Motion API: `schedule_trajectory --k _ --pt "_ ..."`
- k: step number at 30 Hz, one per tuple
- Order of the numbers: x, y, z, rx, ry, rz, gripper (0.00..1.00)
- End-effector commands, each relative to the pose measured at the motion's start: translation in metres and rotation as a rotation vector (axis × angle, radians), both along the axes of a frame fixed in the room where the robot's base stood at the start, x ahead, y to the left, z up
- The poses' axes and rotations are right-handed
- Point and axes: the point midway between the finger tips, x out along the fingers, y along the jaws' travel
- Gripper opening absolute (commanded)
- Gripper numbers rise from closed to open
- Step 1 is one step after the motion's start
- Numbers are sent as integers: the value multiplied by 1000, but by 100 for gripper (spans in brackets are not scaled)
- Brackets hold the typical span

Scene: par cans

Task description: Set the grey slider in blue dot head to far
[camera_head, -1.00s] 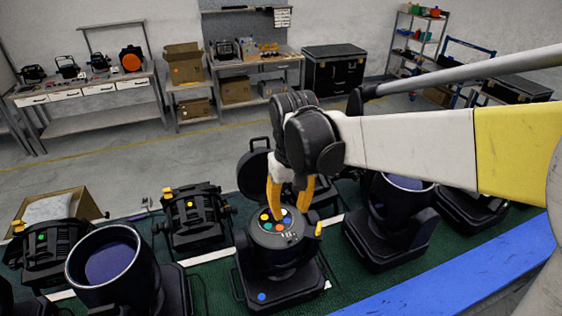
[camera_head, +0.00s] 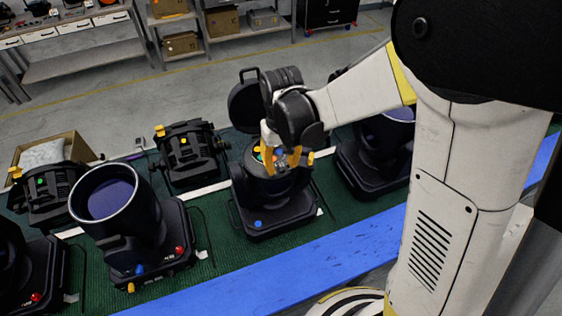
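The blue dot head (camera_head: 277,210) is a black fixture with a blue dot (camera_head: 258,223) on its base, right of the picture's middle row of fixtures. My gripper (camera_head: 283,168) is over this top, pointing down. Its orange fingers stand apart, one at each side of the top's middle. The grey slider cannot be made out behind the fingers. Whether the fingertips touch the top is too small to tell.
A big-lensed head (camera_head: 118,215) stands to the left, and another dark head (camera_head: 365,165) to the right. A smaller lamp (camera_head: 187,155) and an open black lid (camera_head: 246,105) are behind. A blue strip (camera_head: 250,283) runs along the front edge of the green mat.

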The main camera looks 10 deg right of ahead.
Motion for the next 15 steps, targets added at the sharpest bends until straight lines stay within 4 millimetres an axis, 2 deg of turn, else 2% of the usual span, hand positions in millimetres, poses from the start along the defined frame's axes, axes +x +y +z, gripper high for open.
schedule_trajectory --k 4,7,8,15 --pt "0 0 0 0 0 0 35" --pt "0 0 0 0 0 0 4" --pt "0 0 0 0 0 0 0" --pt "0 0 0 0 0 0 0"
